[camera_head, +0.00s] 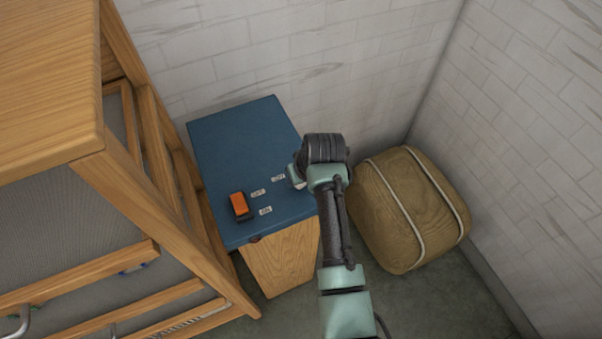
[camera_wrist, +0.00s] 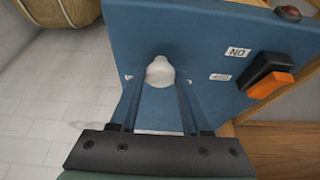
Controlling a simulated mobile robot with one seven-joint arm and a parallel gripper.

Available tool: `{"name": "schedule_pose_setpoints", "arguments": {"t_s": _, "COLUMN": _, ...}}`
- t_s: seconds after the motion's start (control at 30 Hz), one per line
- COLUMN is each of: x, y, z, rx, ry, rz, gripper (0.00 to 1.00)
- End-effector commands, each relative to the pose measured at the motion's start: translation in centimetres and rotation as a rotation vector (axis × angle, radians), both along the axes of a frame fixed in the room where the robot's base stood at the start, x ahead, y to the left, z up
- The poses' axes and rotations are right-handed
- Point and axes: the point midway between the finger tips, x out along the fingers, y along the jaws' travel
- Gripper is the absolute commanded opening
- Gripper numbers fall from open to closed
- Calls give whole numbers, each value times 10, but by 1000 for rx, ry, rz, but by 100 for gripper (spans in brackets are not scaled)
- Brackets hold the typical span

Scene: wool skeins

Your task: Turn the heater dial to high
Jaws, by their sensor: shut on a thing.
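The heater dial is a pale, rounded knob (camera_wrist: 160,71) on the blue panel (camera_wrist: 205,45) in the wrist view. My gripper (camera_wrist: 164,88) has one finger on each side of the knob and is shut on it. The fingers hide the knob's lower sides. I cannot make out a pointer or which setting it is at. In the head view, my gripper (camera_head: 297,177) is at the right edge of the blue panel top (camera_head: 240,135), and my wrist hides most of the knob.
An orange and black rocker switch (camera_head: 240,206) sits on the panel near small white labels (camera_head: 265,210). A red button or lamp (camera_wrist: 288,13) is at the panel edge. A wooden frame (camera_head: 165,210) stands left, a strapped tan bale (camera_head: 400,215) right, brick walls behind.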

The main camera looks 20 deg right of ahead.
Motion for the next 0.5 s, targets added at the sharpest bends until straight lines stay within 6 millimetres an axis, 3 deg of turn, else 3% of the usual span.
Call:
{"name": "schedule_pose_setpoints", "arguments": {"t_s": 0.43, "x": 1, "y": 0, "z": 1, "rx": 0, "ry": -4, "rz": -12, "gripper": 0}}
{"name": "schedule_pose_setpoints", "arguments": {"t_s": 0.47, "x": 1, "y": 0, "z": 1, "rx": 0, "ry": -4, "rz": -12, "gripper": 52}}
{"name": "schedule_pose_setpoints", "arguments": {"t_s": 0.5, "x": 1, "y": 0, "z": 1, "rx": 0, "ry": -4, "rz": -12, "gripper": 59}}
